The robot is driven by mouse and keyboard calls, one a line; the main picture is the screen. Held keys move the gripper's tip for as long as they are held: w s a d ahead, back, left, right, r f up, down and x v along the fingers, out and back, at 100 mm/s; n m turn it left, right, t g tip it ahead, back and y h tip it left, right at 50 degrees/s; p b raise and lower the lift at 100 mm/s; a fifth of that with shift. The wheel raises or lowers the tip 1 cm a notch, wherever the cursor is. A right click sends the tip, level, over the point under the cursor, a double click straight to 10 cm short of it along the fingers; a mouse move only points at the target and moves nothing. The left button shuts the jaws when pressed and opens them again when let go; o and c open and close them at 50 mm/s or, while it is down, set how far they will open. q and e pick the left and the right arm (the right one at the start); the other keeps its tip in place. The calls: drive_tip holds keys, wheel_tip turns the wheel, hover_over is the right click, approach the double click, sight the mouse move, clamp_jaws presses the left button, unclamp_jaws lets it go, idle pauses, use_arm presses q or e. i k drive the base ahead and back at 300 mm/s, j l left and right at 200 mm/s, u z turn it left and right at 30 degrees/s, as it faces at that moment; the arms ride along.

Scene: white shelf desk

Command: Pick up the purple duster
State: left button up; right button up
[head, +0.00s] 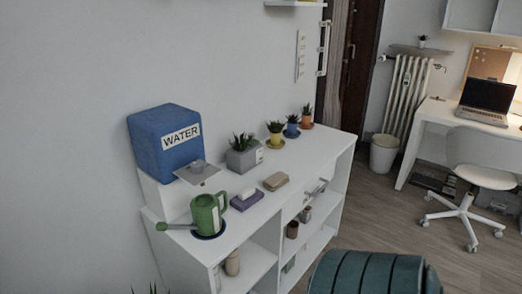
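The purple duster (246,201) is a small block lying flat on top of the white shelf desk (270,215), near its front edge. It lies between the green watering can (207,214) on its left and a tan block (276,181) on its right, with a gap before the tan block. The watering can stands very close to the duster. Neither of my grippers is in view.
A blue water box (166,143) stands at the desk's left end. A grey planter (244,155) and small potted plants (275,134) line the wall side. A teal rounded object (365,274) is at bottom right. Open floor (405,225) lies right of the desk.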

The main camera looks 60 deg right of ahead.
sight(249, 197)
drive_tip(key=z, duration=1.8)
